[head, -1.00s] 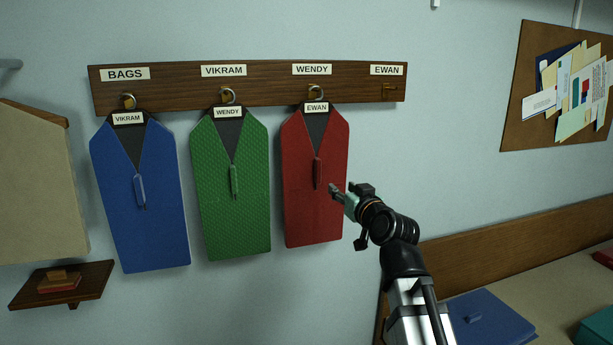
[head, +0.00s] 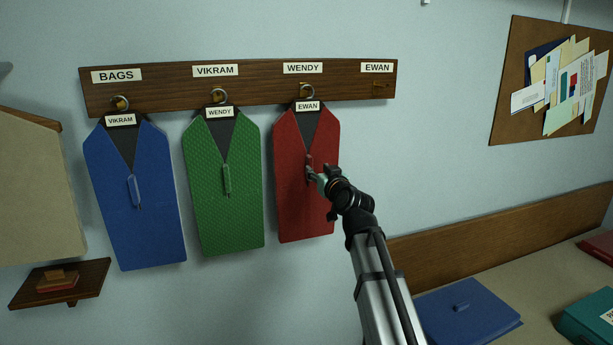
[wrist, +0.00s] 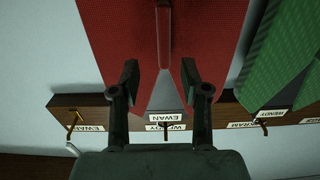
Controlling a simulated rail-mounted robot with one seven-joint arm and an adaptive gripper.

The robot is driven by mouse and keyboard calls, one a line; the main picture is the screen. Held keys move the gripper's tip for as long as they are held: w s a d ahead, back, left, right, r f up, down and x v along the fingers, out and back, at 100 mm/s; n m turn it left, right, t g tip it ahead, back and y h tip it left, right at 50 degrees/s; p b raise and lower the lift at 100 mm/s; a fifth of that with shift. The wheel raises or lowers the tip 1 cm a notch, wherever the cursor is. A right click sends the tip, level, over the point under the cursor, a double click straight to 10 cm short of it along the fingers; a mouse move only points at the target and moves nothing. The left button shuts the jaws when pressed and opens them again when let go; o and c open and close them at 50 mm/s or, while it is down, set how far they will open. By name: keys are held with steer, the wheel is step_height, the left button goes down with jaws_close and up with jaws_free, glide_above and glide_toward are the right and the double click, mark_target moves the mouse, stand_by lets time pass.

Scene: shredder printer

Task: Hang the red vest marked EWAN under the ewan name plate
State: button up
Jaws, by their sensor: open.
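The red vest (head: 291,205), with an EWAN label at its collar, hangs from the hook under the WENDY plate (head: 303,68). The EWAN plate (head: 377,67) is at the right end of the rail, and the hook below it (head: 379,90) is empty. My gripper (head: 311,174) is in front of the vest's upper middle, by its raised handle. In the wrist view, which is upside down, my open gripper (wrist: 160,80) has a finger on either side of the red vest's handle (wrist: 163,35). I cannot tell whether the fingers touch the vest.
The green WENDY vest (head: 222,215) hangs under VIKRAM, close left of the red one. The blue VIKRAM vest (head: 134,220) hangs under BAGS. A small shelf (head: 85,285) is lower left.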

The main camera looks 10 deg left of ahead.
mark_target(311, 165)
steer(key=p+x, duration=0.2)
steer(key=x, duration=0.2)
steer(key=shift+a+r, duration=0.1)
steer(key=shift+a, duration=0.15)
steer(key=shift+w+a, duration=0.2)
steer(key=shift+w, duration=0.2)
jaws_close()
